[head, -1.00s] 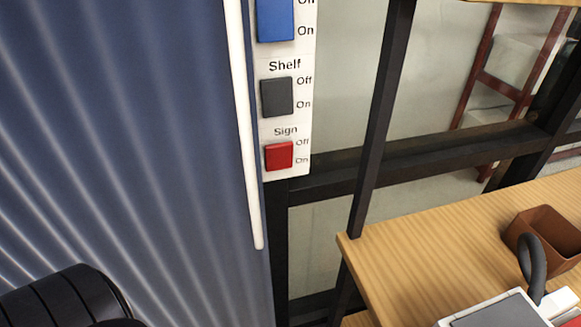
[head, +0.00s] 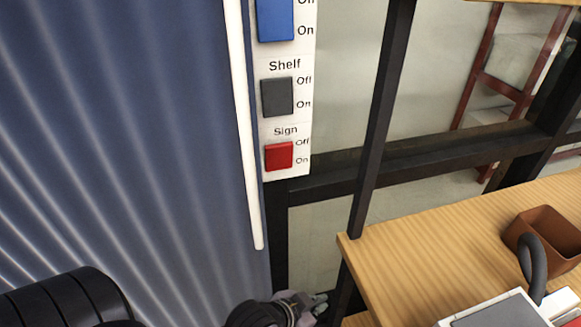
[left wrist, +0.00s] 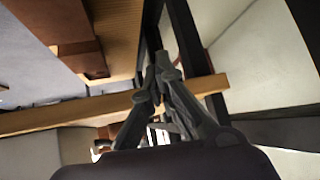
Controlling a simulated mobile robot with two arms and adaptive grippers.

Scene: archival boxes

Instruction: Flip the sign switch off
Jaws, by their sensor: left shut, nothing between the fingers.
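The red sign switch (head: 279,156) is at the bottom of a white switch panel (head: 300,133), under the word "Sign", with "Off" above and "On" below at its right. I cannot tell its position for sure. My left gripper (head: 316,300) shows at the bottom edge of the head view, well below the switch and apart from it. In the left wrist view the left gripper (left wrist: 160,68) is shut with nothing in it. The switch does not show clearly in the left wrist view. My right gripper is not in view.
A black shelf switch (head: 277,97) and a blue switch (head: 275,18) are above the sign switch. A blue corrugated wall (head: 130,130) is at left. A dark metal post (head: 378,130) and a wooden shelf (head: 430,245) with a brown box (head: 550,240) are at right.

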